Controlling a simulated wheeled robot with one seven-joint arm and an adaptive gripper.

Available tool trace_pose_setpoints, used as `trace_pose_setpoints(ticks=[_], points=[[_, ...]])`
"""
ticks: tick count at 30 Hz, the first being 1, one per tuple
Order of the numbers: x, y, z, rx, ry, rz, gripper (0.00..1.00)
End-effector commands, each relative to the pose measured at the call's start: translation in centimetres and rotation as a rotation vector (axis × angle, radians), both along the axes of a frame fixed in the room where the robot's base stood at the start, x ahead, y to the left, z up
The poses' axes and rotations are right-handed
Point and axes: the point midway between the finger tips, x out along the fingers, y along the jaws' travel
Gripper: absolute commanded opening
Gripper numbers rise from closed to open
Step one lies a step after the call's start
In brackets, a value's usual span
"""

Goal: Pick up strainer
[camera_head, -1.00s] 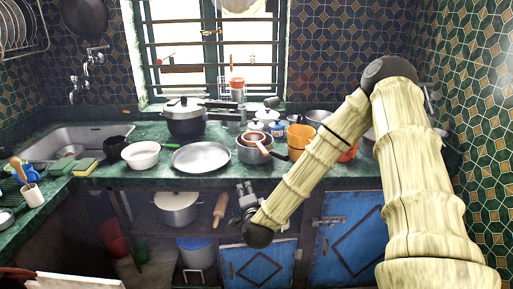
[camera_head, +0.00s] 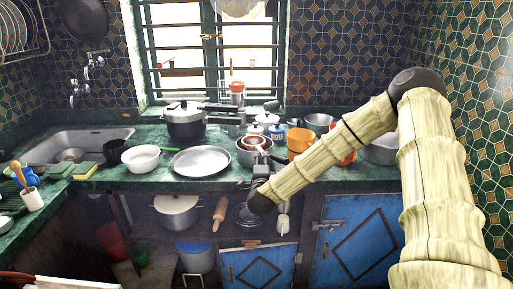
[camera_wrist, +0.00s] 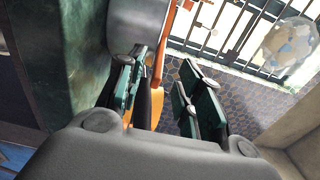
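What looks like the strainer is a small orange-brown bowl (camera_head: 254,142) at the mouth of a silver pot on the counter in the head view. My gripper (camera_head: 262,168) is just in front of and below this pot, at the counter's front edge. In the wrist view my gripper (camera_wrist: 165,95) has its two dark green fingers apart, with a gap between them. An orange strip (camera_wrist: 163,60), probably the strainer seen edge-on, shows near the left finger. I cannot tell whether they touch. The strainer's handle is not clearly visible in the head view.
The silver pot (camera_head: 244,157) also shows as a grey surface (camera_wrist: 132,28) in the wrist view. A silver plate (camera_head: 201,161) and a white bowl (camera_head: 141,158) stand to the left. Orange containers (camera_head: 299,141) crowd the right. The counter edge (camera_head: 190,186) runs below.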

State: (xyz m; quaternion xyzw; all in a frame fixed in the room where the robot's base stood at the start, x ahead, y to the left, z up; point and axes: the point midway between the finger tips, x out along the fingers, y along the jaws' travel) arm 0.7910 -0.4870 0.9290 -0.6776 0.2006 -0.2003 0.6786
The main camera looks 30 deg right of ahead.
Motion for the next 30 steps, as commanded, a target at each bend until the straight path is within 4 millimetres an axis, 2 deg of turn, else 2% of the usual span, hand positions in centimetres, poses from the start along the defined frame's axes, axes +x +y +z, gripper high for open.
trace_pose_setpoints(ticks=[10, 20, 26, 30], points=[[3.5, -2.2, 0.0, -0.002, 0.0, 0.0, 0.36], [4.0, -2.6, -0.1, -0.001, 0.0, 0.0, 0.36], [4.0, -2.6, -0.1, -0.001, 0.0, 0.0, 0.01], [4.0, -2.6, -0.1, -0.001, 0.0, 0.0, 0.0]])
